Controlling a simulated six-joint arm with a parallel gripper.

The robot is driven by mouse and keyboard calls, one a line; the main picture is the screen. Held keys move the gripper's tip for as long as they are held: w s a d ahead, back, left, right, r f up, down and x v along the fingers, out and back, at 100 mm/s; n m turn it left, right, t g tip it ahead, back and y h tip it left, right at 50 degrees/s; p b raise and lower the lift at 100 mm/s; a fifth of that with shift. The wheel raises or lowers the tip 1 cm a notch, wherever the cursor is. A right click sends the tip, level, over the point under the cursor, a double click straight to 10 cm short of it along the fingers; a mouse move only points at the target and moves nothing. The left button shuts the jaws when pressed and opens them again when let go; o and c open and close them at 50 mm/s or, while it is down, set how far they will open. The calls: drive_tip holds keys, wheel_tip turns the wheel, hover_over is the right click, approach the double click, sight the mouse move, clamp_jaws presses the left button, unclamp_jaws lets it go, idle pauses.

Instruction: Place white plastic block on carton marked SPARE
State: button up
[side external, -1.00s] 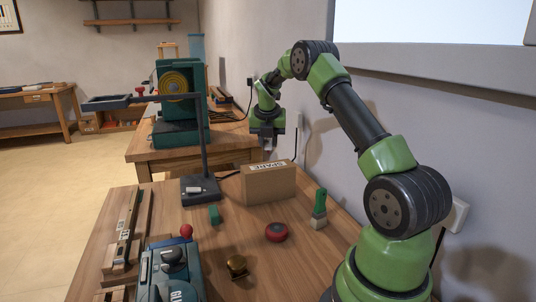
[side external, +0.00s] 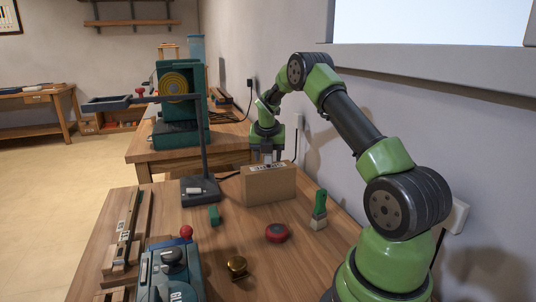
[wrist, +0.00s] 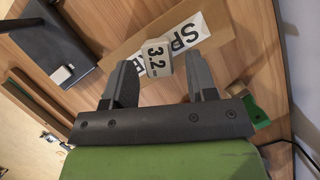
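The white plastic block (wrist: 157,58), marked 3.2, is at the top of the brown carton (side external: 268,184), covering the middle of the SPARE label (wrist: 187,33) in the wrist view. It appears to rest there, though exact contact is hard to see. My gripper (side external: 267,157) points down just above the carton. In the wrist view its two dark fingers (wrist: 163,62) stand on either side of the block, with a visible gap at the right finger. The gripper looks open around the block.
A black stand base (side external: 200,190) with an upright post is left of the carton. A green-handled brush (side external: 319,210), a red round object (side external: 276,232), a brass knob (side external: 237,265) and a green block (side external: 214,214) lie nearer. The wall is close on the right.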

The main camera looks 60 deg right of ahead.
drive_tip(key=v, duration=1.2)
drive_tip(key=s+a+r+m+t+y, duration=0.1)
drive_tip(key=a+r+m, duration=0.2)
drive_tip(key=a, duration=0.2)
drive_tip(key=a+r+m+t, duration=0.1)
drive_tip(key=a+r+m, duration=0.25)
drive_tip(key=a, duration=0.25)
drive_tip(key=s+a+m+t+y, duration=0.3)
drive_tip(key=s+a+m+y, duration=0.2)
drive_tip(key=s+a+m, duration=1.1)
drive_tip(key=a+m, duration=0.3)
drive_tip(key=m, duration=0.1)
drive_tip(key=shift+s, duration=0.3)
